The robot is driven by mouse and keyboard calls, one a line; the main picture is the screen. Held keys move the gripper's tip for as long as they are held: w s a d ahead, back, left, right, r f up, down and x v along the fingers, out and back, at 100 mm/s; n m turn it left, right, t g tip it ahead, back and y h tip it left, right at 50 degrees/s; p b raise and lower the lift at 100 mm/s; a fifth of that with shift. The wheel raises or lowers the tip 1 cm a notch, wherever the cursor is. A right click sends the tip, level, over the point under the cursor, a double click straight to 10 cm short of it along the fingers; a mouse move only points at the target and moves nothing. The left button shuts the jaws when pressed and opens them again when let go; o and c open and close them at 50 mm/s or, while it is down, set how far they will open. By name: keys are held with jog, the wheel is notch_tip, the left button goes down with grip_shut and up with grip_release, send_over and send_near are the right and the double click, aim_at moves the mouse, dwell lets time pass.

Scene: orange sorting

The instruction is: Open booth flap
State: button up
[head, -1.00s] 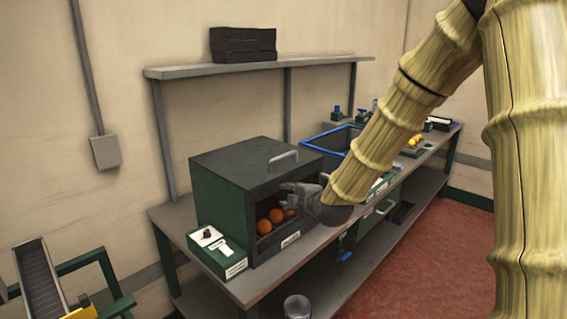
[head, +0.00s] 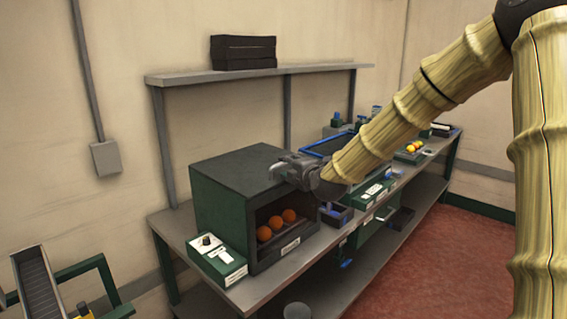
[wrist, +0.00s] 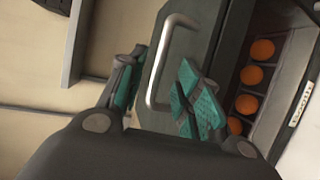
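The booth (head: 222,217) is a dark box with green sides on the bench, its front open low down. Several oranges (head: 264,233) sit in a row inside; they also show in the wrist view (wrist: 262,50). The flap (wrist: 190,42) is a dark panel carrying a pale metal bar handle (wrist: 158,65). My gripper (head: 283,168) is at the booth's upper front edge and covers the handle in the head view. In the wrist view my open gripper (wrist: 160,92) has teal-padded fingers on either side of the handle, with gaps visible. I cannot tell how far the flap is raised.
A small green control box (head: 217,258) stands at the booth's left front. A blue-rimmed bin (head: 325,145) and small trays lie farther along the bench (head: 270,285). A shelf (head: 200,77) with a black crate (head: 243,52) hangs above. Open floor (head: 440,255) is at the right.

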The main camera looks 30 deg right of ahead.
aim_at(284, 164)
jog(key=shift+w+d+f+p, duration=0.1)
jog(key=shift+w+f+p, duration=0.15)
jog(key=shift+w, duration=0.95)
jog(key=shift+w+d+f+p, duration=0.1)
jog(key=shift+w+f+p, duration=0.1)
jog(key=shift+w, duration=1)
jog(key=shift+a, duration=0.1)
grip_shut()
